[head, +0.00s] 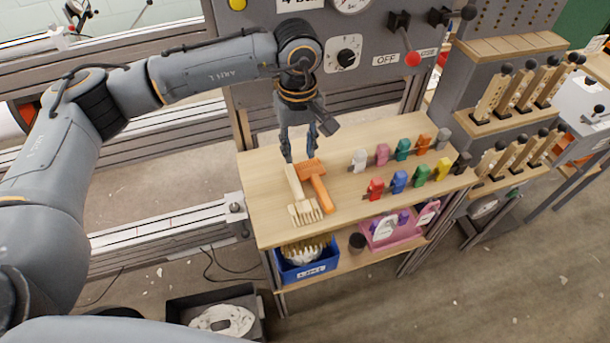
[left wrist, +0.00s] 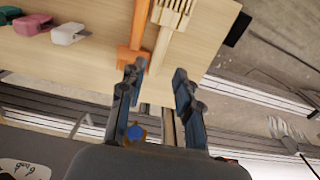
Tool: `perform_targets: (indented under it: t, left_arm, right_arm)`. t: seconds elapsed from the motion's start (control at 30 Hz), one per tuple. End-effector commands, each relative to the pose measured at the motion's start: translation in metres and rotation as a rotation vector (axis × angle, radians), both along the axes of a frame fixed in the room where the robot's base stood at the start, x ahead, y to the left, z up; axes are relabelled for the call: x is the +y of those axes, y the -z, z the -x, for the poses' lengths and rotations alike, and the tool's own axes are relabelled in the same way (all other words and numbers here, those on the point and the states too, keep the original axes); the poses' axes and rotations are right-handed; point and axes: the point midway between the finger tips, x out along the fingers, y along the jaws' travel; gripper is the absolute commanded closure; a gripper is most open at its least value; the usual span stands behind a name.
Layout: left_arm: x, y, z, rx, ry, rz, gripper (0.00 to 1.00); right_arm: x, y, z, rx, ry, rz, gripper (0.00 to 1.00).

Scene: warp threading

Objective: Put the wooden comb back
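The pale wooden comb (head: 306,212) lies on the wooden shelf top, its toothed head toward the front edge and its handle toward the back. An orange tool (head: 319,189) lies close beside it on the right. Whether a fingertip touches either tool cannot be told. My right gripper is out of view.
Coloured clips, including a red one (head: 375,189), stand in rows on the wooden top (head: 265,190) at right. Below are a blue bin (head: 310,271) and a pink tray (head: 395,236). A grey control panel (head: 375,75) rises behind. Wooden-handled levers (head: 493,92) stand further right.

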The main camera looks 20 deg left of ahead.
Motion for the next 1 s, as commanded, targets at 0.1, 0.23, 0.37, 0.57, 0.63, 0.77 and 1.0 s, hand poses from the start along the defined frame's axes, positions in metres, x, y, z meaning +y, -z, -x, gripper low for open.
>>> perform_targets:
  t: [0.1,0.23,0.37,0.57,0.63,0.77,1.0]
  left_arm:
    - [0.001,0.018,0.001,0.006,0.000,-0.003,0.67]
    - [0.000,0.044,0.001,0.006,0.001,-0.001,0.67]
    - [0.000,0.067,0.001,0.004,0.001,-0.001,0.67]
    - [0.000,0.082,0.000,0.001,0.000,0.001,0.67]
    - [0.001,0.088,0.000,0.003,0.000,0.001,0.67]
    - [0.005,0.106,-0.003,0.005,-0.001,0.000,0.67]
    - [0.005,0.133,-0.004,0.002,0.002,0.002,0.67]
  right_arm:
    - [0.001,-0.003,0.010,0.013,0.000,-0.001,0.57]
    - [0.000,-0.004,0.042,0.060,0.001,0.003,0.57]
    - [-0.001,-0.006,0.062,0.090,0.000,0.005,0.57]
    - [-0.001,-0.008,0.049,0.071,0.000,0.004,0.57]
    - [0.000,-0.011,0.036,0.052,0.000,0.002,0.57]
    - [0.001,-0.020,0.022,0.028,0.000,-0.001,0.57]
    - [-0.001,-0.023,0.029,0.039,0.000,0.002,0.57]
